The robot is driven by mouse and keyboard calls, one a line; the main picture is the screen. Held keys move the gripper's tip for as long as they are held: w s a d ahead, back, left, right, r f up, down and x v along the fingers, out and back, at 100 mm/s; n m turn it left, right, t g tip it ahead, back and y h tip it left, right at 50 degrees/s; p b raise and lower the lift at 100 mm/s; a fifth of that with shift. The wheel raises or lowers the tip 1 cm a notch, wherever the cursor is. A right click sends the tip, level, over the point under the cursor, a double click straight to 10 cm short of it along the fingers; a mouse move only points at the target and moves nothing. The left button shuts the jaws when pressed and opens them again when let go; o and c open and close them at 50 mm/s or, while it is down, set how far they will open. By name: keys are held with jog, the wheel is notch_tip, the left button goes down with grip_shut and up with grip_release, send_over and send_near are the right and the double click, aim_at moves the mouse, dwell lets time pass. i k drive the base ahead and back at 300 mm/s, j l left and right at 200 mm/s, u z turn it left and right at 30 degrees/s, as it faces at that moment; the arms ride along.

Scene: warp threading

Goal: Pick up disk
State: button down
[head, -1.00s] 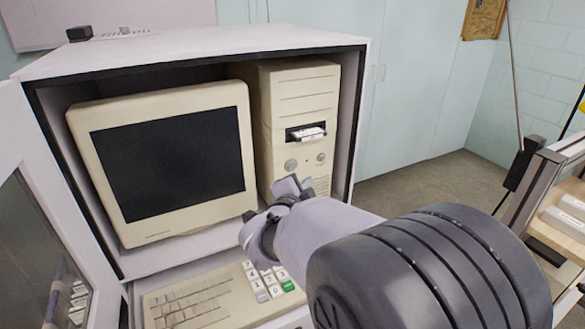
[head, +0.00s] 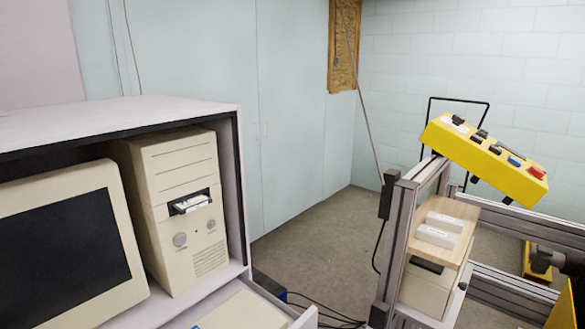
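A white disk (head: 190,203) sticks partly out of the dark drive slot in the beige computer tower (head: 176,160). Two flat white box-like items (head: 444,221), possibly disks, lie side by side on the small wooden shelf (head: 462,209) at the right; their labels are too small to read. My gripper and arm are outside the view, so I cannot see the gripper's state.
The tower and a monitor (head: 60,240) stand in an open white cabinet (head: 120,112) at left. A metal frame (head: 388,255) at right carries a yellow control box (head: 487,160). Bare floor (head: 315,235) and cables lie between.

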aim_at(190, 205)
jog(key=u, duration=1.3)
